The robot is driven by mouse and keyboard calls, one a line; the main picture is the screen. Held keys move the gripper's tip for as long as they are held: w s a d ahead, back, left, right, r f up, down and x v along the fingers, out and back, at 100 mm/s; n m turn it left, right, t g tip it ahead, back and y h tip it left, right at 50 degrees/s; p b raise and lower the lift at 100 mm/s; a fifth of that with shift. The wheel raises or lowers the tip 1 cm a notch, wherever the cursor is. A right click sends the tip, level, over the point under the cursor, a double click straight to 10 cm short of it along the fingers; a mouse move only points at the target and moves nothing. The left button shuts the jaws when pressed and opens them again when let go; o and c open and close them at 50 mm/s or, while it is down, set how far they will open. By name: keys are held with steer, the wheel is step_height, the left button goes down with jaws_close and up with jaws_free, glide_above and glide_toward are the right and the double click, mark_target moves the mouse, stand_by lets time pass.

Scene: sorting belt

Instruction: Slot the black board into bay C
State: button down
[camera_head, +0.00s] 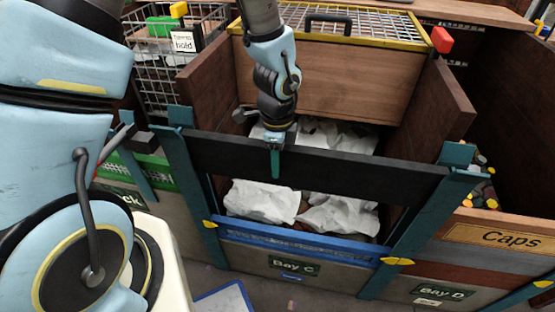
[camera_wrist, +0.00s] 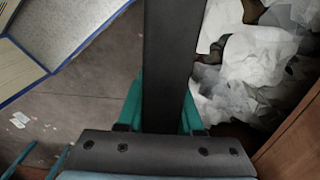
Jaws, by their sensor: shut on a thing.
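The black board (camera_head: 340,165) is a long dark plank held roughly level across the upper front of bay C. My gripper (camera_head: 275,160) is shut on it left of its middle, with teal fingers on either side. In the wrist view the black board (camera_wrist: 170,60) runs between the fingers (camera_wrist: 160,118). Bay C has a teal left post (camera_head: 193,180) and a teal right post (camera_head: 425,220). The board's ends are near the post tops; I cannot tell whether they sit in the grooves. A blue board (camera_head: 300,242) lies low across the bay, above the "Bay C" label (camera_head: 293,265), with a gap below the black board.
Crumpled white paper (camera_head: 262,200) lies inside the bay. Wooden side walls (camera_head: 445,110) flank it. A yellow-framed mesh cover (camera_head: 375,27) is behind. A wire basket (camera_head: 160,90) stands at left, and a "Caps" bin (camera_head: 505,237) is at right.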

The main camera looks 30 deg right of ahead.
step_height(320, 180, down, 24)
steer(key=b, duration=1.7)
steer(key=shift+f+b, duration=0.4)
steer(key=shift+f, duration=0.2)
steer(key=shift+c, duration=2.4)
jaws_free()
step_height(320, 180, up, 11)
steer(key=p, duration=0.2)
steer(key=shift+f, duration=0.15)
